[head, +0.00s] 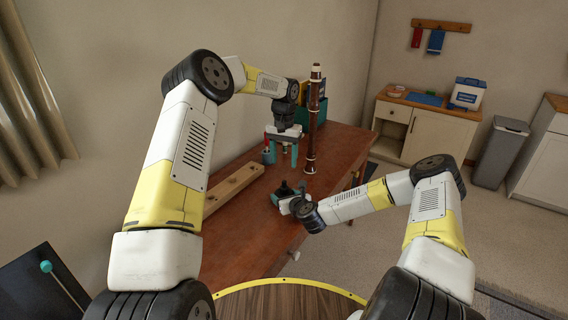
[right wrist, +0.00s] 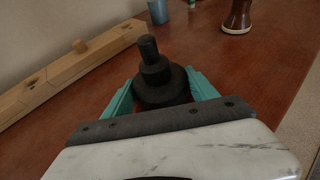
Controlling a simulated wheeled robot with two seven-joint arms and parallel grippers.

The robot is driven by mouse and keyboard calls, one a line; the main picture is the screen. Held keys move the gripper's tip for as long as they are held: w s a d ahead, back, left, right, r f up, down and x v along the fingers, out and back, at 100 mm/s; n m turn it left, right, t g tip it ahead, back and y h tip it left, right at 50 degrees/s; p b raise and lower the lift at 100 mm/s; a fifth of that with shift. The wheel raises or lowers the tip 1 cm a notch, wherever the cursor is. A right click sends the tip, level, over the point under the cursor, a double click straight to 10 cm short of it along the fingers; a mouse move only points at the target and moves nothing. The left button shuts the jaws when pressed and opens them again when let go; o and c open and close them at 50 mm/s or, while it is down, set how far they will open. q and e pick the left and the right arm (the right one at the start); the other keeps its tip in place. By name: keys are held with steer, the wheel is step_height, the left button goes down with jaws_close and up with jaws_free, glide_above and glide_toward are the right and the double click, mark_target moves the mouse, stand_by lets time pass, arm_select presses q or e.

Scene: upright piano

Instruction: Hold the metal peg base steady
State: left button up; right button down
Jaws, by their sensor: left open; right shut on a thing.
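The metal peg base (right wrist: 156,78) is a dark, stepped round piece with an upright peg on top. It stands on the brown table, and in the head view it shows small (head: 284,187) near the table's right edge. My right gripper (right wrist: 160,92) is shut on it, with a teal finger on either side; in the head view this gripper (head: 285,196) sits low at the table. My left gripper (head: 284,153) is open above the table farther back, pointing down, with no object visible between its fingers.
A tall dark woodwind piece (head: 314,120) stands upright right of my left gripper. A blue cup (right wrist: 159,12) is behind the base. A long wooden block (right wrist: 70,70) lies along the left of the table (right wrist: 75,113). A cabinet (head: 425,125) stands at the back right.

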steer(key=shift+c, duration=0.8)
jaws_free()
steer(key=v, duration=0.7)
steer(key=shift+s+d+r, duration=0.15)
steer(key=shift+s+d, duration=0.05)
steer(key=shift+s, duration=0.15)
